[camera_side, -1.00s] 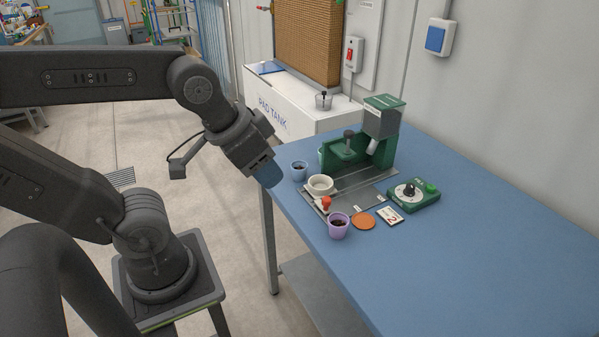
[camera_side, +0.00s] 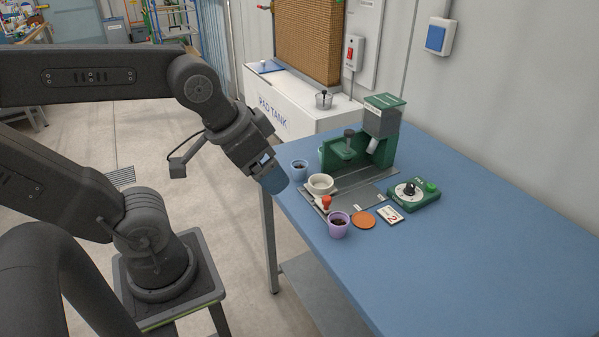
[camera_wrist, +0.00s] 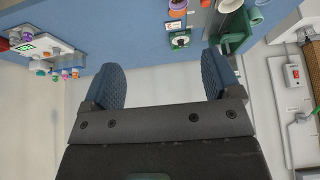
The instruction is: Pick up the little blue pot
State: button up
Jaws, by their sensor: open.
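The little blue pot (camera_side: 299,171), with dark contents, stands upright on the blue table near its back left edge, left of the green machine. My gripper (camera_side: 272,178) is at the table's left edge, to the left of the pot and apart from it. In the wrist view my gripper (camera_wrist: 164,80) has its two blue fingers wide apart with nothing between them. I cannot surely tell the blue pot among the small items at the top of the wrist view.
A white bowl (camera_side: 320,185) and a red-handled tool (camera_side: 326,204) are close to the pot. A purple pot (camera_side: 339,225), an orange disc (camera_side: 363,220), a card (camera_side: 390,215) and a green dial box (camera_side: 413,195) lie forward. The green machine (camera_side: 382,125) stands behind. The table's right front is clear.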

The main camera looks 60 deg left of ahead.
jog(key=n+g+y, duration=0.2)
jog(key=n+y, duration=0.1)
jog(key=n, duration=0.6)
send_over(299, 164)
jog(key=s+d, duration=0.3)
jog(key=d, duration=0.1)
jog(key=f, duration=1.9)
jog(key=shift+w+a+f, duration=0.15)
jog(key=shift+w+f, duration=0.05)
jog(key=shift+w, duration=0.05)
jog(key=shift+s+x, duration=0.2)
jog(key=shift+x, duration=2.8)
jog(key=c, duration=1)
